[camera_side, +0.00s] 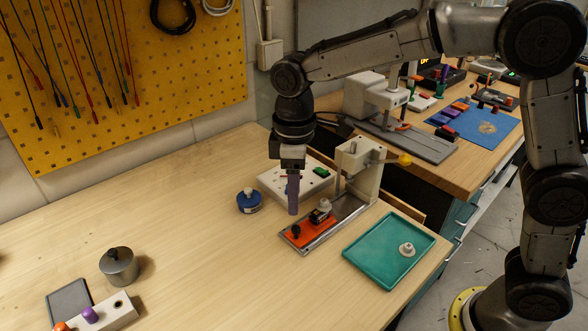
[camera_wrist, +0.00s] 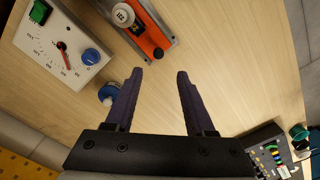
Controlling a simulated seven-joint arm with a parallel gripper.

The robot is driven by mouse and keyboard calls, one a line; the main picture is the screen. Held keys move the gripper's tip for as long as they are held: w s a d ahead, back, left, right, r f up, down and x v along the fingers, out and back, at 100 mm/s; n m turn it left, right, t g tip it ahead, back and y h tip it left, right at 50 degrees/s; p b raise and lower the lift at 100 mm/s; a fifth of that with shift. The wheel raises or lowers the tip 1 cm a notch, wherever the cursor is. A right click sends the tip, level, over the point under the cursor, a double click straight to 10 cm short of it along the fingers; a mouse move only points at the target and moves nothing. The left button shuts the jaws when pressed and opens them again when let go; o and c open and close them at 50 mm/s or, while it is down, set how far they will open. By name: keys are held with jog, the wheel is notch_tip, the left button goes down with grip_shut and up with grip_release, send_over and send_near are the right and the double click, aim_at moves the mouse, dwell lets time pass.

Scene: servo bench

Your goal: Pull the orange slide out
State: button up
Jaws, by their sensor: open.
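The orange slide (camera_side: 291,239) lies in a grey metal rail (camera_side: 325,237) on the bench, with a small black knob (camera_side: 295,230) near its front end. In the wrist view the orange slide (camera_wrist: 148,40) is at the top, its knob (camera_wrist: 158,53) just beyond the fingertips. A white round piece and a dark block sit on the slide farther back. My gripper (camera_side: 292,210) points down beside the slide, with its purple fingers apart. In the wrist view my gripper (camera_wrist: 159,72) is open, with only bare wood between the fingers.
A white panel (camera_side: 275,182) with controls stands behind the slide, and a blue round part (camera_side: 249,203) sits to its left. A cream stand (camera_side: 358,165) rises at the rail's far end. A teal tray (camera_side: 365,263) lies right.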

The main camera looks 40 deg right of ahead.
jog(key=shift+r, duration=2.75)
jog(key=s+d+r+m+t, duration=0.3)
jog(key=s+d+r, duration=0.5)
jog(key=s+d, duration=0.3)
jog(key=s+d+f+m+t, duration=0.2)
jog(key=s+d+f+m, duration=0.2)
jog(key=s+f, duration=0.5)
jog(key=s+m, duration=0.2)
jog(key=shift+s+d+t, duration=0.2)
jog(key=shift+s+t, duration=0.1)
jog(key=shift+r, duration=0.1)
